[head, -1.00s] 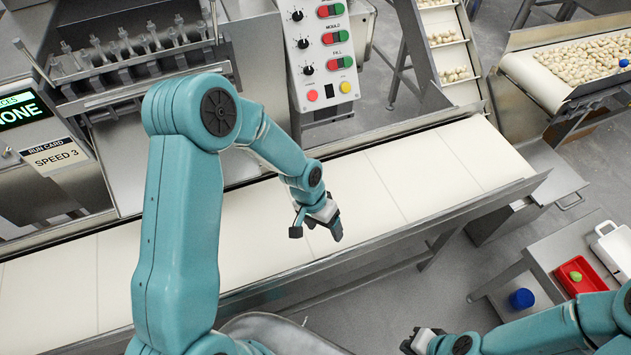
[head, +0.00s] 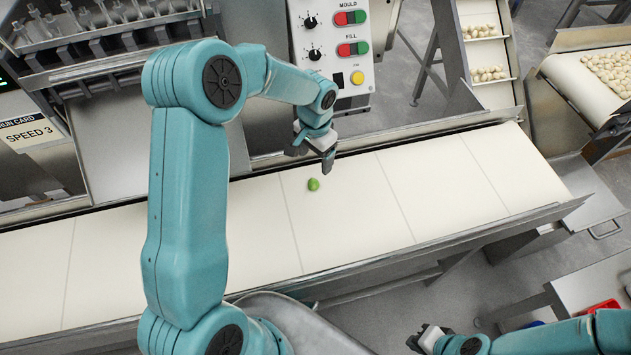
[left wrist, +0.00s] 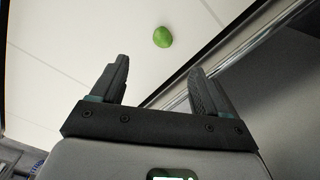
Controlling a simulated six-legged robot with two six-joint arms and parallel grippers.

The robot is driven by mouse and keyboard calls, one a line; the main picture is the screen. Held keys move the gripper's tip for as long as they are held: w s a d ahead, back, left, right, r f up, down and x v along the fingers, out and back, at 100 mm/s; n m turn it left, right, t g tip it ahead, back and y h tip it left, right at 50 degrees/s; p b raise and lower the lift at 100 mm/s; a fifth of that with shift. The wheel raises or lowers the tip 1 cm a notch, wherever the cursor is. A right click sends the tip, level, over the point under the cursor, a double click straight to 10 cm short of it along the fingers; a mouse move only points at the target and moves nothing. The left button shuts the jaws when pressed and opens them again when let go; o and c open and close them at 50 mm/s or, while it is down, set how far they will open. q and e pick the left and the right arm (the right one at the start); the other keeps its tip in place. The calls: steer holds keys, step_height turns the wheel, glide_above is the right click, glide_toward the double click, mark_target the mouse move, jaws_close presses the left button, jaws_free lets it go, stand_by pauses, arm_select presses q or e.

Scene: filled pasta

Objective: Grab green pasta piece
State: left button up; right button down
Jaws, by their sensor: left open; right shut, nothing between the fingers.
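A small green pasta piece (head: 313,184) lies on the white conveyor belt (head: 400,185). It also shows in the left wrist view (left wrist: 163,37), beyond the fingertips and roughly between their lines. My left gripper (head: 315,150) is above the belt, just behind the green piece in the head view. Its two fingers are spread in the left wrist view (left wrist: 160,80), with nothing between them. My right gripper (head: 425,338) is low at the bottom of the head view, away from the belt; its fingers are small and hard to make out.
The control panel (head: 335,50) with knobs and buttons stands behind the belt, close to my left forearm. A metal rail (head: 490,232) edges the belt's near side. Part of a red tray (head: 597,308) shows at lower right. The belt right of the green piece is clear.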

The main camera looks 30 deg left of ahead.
arm_select(q)
glide_above(314, 182)
steer(key=f, duration=0.5)
steer(key=shift+d+f, duration=0.2)
steer(key=shift+f, duration=0.2)
steer(key=shift+s+a+f, duration=0.1)
steer(key=shift+f, duration=0.1)
steer(key=f, duration=0.5)
steer(key=shift+a+p, duration=0.2)
steer(key=shift+p, duration=0.1)
steer(key=c, duration=1.1)
